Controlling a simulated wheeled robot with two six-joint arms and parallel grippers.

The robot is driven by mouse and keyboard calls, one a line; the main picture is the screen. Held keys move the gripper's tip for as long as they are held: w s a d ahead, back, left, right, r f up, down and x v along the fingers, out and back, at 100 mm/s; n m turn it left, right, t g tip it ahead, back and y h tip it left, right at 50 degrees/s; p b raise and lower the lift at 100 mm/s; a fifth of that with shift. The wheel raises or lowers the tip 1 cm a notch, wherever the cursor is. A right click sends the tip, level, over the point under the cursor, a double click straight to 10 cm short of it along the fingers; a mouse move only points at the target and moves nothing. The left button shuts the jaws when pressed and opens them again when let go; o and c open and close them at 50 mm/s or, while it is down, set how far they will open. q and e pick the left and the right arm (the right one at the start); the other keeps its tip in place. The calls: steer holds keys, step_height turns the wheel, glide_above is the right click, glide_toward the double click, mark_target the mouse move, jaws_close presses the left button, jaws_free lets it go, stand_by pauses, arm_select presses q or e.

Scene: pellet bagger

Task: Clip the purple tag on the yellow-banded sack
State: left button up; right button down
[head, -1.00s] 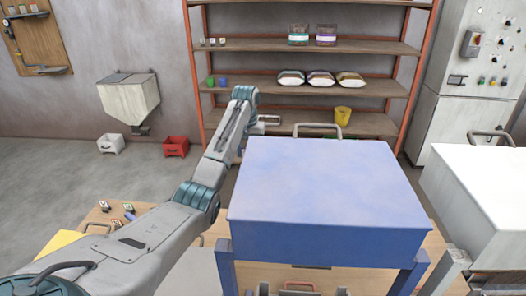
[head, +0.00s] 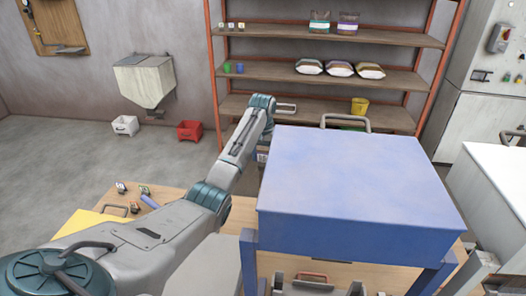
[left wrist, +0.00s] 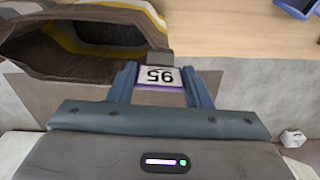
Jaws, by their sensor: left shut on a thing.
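In the left wrist view my left gripper (left wrist: 160,88) is shut on the purple tag (left wrist: 158,77), which has a white face with an upside-down "95" and a purple edge. A grey block, apparently its clip, sits at the tag's far end, close to the rim of the yellow-banded sack (left wrist: 125,18). I cannot tell whether it touches or grips the rim. The sack is brown with a yellow band, and its dark mouth gapes open to the left of the tag. In the head view my left arm reaches behind the blue box, which hides the sack and fingertips. My right gripper is not in view.
The large blue box (head: 355,180) stands on legs over the wooden table (head: 165,195). Small tags (head: 122,187) lie at the table's left, near a yellow sheet (head: 90,222). Shelves (head: 320,77) with several sacks stand behind. The wrist view shows bare table (left wrist: 230,25) right of the sack.

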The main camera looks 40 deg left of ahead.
arm_select(q)
steer(key=shift+d+f, duration=0.1)
steer(key=shift+f, duration=0.15)
steer(key=shift+w+f, duration=0.1)
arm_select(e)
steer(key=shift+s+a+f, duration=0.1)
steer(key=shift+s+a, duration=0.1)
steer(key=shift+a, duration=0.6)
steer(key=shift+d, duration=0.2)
arm_select(q)
steer(key=shift+f, duration=0.2)
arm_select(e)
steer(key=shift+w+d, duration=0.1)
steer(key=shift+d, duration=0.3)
arm_select(q)
steer(key=shift+s+f, duration=0.2)
steer(key=shift+s, duration=0.05)
steer(key=shift+d, duration=0.1)
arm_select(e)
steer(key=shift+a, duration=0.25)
